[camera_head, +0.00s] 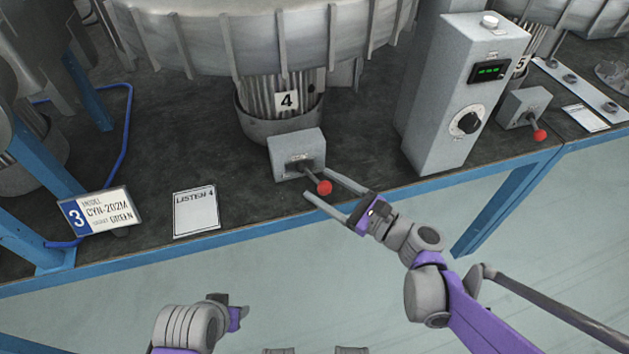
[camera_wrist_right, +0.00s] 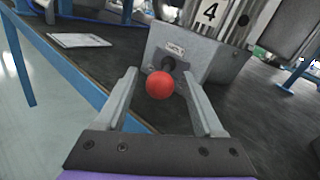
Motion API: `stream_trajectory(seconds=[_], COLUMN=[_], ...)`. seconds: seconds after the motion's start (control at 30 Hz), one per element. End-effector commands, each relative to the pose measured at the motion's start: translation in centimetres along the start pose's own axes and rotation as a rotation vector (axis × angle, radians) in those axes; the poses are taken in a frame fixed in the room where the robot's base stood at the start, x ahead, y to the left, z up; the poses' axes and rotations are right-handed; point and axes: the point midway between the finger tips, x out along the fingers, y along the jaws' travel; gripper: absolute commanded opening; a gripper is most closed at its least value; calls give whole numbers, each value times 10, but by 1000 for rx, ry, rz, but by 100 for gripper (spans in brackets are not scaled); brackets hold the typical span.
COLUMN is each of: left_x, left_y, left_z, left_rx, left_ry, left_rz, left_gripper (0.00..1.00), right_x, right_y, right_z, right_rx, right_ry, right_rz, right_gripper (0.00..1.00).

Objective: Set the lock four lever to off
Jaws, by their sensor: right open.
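The lock four lever is a short dark rod with a red ball knob (camera_head: 324,187), sticking out of a grey box (camera_head: 290,150) below the number 4 plate (camera_head: 287,100). In the right wrist view the red knob (camera_wrist_right: 160,85) lies between the fingers, near their tips, with gaps on both sides. My right gripper (camera_head: 318,184) is open around the knob and does not visibly touch it. My left gripper (camera_head: 236,312) is low in the head view, away from the bench; its finger gap is not clear.
A grey control box (camera_head: 455,95) with a dial and green display stands right of the lever. A "LISTEN 4" card (camera_head: 196,211) and a model 3 plate (camera_head: 101,211) lie left. Another red-knobbed lever (camera_head: 539,135) is at the right. The blue bench edge (camera_head: 250,233) runs in front.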

Motion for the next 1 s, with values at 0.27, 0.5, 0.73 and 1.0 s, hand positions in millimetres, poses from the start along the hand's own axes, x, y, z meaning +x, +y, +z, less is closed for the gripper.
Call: stream_trajectory(seconds=[0.27, 0.5, 0.73, 1.0], left_x=[5, 5, 5, 5], left_y=[0, 0, 0, 0], left_z=[1, 1, 1, 1], left_rx=[0, 0, 0, 0], left_ry=[-1, -1, -1, -1], left_rz=[0, 0, 0, 0], left_gripper=[50, 50, 50, 50], right_x=[29, 32, 31, 31], right_y=[0, 0, 0, 0], right_z=[0, 0, 0, 0], right_rx=[0, -1, -1, -1], right_ry=[1, 1, 1, 1], right_rz=[1, 0, 0, 0], right_gripper=[70, 70, 41, 0])
